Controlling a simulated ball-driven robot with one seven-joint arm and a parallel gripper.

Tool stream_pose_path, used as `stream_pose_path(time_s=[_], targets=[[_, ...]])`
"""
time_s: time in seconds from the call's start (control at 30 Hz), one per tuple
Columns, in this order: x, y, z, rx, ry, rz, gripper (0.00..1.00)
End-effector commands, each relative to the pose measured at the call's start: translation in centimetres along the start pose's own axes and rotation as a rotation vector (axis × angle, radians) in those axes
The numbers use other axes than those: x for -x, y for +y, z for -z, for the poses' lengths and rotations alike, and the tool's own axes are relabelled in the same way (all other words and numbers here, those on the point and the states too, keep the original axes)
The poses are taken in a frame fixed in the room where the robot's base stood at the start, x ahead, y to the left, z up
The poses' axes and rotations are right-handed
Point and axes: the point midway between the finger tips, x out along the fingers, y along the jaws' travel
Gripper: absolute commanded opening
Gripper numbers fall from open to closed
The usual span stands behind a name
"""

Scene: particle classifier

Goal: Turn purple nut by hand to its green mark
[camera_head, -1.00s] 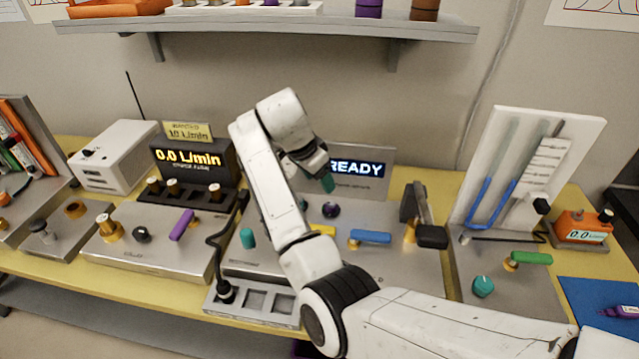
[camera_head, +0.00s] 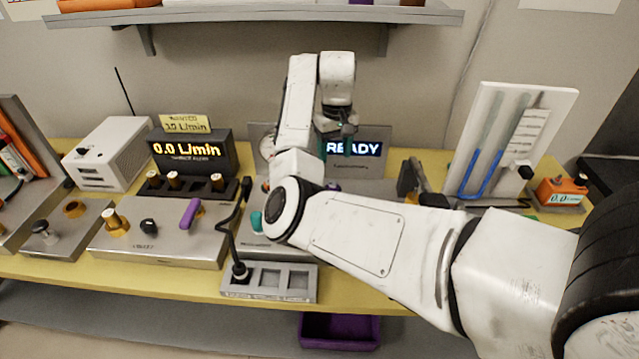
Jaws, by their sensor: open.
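The purple nut (camera_head: 333,187) is on the middle metal panel, below the READY display. Only a small dark purple piece of it shows past my arm, which covers most of that panel. Its green mark cannot be made out. My gripper (camera_head: 340,133) points down, above and behind the nut as seen here, in front of the left end of the READY display (camera_head: 354,149). Its teal-tipped fingers are small in view; they are open, with nothing seen between them. The gripper looks apart from the nut.
A purple lever (camera_head: 189,213) and black knob (camera_head: 149,227) sit on the left panel. A black cable (camera_head: 232,230) runs into a grey socketed block (camera_head: 300,285) in front. A teal knob (camera_head: 256,221) stands close to my arm. The glass-tube board (camera_head: 482,170) stands right.

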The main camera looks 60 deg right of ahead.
Motion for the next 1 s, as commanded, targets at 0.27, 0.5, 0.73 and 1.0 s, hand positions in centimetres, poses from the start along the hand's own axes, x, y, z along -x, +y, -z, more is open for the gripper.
stream_pose_path(time_s=[0.27,0.5,0.73,1.0], targets=[[-3.8,0.0,-0.1,0.002,-0.004,0.001,0.61],[-8.0,-0.1,-0.1,0.002,-0.003,0.001,0.61],[-10.2,0.0,-0.1,0.0,-0.002,0.001,0.61],[-10.6,0.0,0.0,0.0,0.0,0.0,0.61]])
